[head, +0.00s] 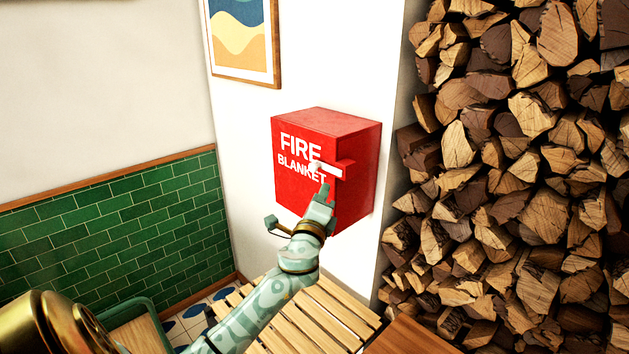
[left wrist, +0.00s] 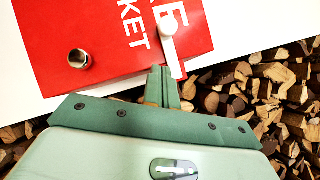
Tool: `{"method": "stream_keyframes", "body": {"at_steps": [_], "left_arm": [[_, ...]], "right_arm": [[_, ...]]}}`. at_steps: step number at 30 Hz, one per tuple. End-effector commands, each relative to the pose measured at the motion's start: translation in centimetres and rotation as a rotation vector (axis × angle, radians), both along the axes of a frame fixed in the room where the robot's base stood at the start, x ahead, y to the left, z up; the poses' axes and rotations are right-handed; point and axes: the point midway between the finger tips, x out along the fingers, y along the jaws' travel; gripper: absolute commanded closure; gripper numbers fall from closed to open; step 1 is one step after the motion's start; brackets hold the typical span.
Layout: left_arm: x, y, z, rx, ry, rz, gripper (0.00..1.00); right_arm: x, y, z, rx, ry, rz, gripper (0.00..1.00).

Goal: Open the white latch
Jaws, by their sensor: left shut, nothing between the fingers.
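A red fire blanket box (head: 302,190) hangs on the white wall, with white lettering on its front. The white latch (head: 334,171) is a short bar at the right edge of that front, lying across a red tab. In the left wrist view the latch (left wrist: 168,36) shows a round head and a bar reaching toward my fingers. My left gripper (head: 325,191) is just below the latch in the head view, shut and empty. Its closed fingers (left wrist: 162,75) point at the lower part of the bar; whether they touch it I cannot tell. My right gripper is not in view.
Stacked firewood (head: 520,150) fills the right side. A slatted wooden bench (head: 335,312) stands below the box. A framed picture (head: 243,40) hangs above. The wall left of the box is clear.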

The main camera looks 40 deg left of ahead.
Motion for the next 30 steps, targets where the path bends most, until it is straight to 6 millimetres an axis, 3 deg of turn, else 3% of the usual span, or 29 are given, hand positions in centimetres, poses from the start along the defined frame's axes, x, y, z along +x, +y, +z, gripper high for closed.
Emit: {"method": "stream_keyframes", "body": {"at_steps": [3, 9, 23, 30], "left_arm": [[0.4, 1.7, 1.1, 0.001, -0.001, 0.002, 1.0], [0.9, 3.2, 1.7, 0.001, 0.0, 0.001, 1.0], [0.9, 3.4, 1.7, 0.002, 0.0, 0.0, 1.0], [0.9, 3.5, 1.7, 0.049, -0.006, -0.001, 1.0]], "right_arm": [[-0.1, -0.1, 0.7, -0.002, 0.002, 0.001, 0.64], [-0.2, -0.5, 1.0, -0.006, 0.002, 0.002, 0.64], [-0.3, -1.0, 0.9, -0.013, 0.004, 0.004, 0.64], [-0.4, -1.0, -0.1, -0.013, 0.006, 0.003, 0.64]]}}
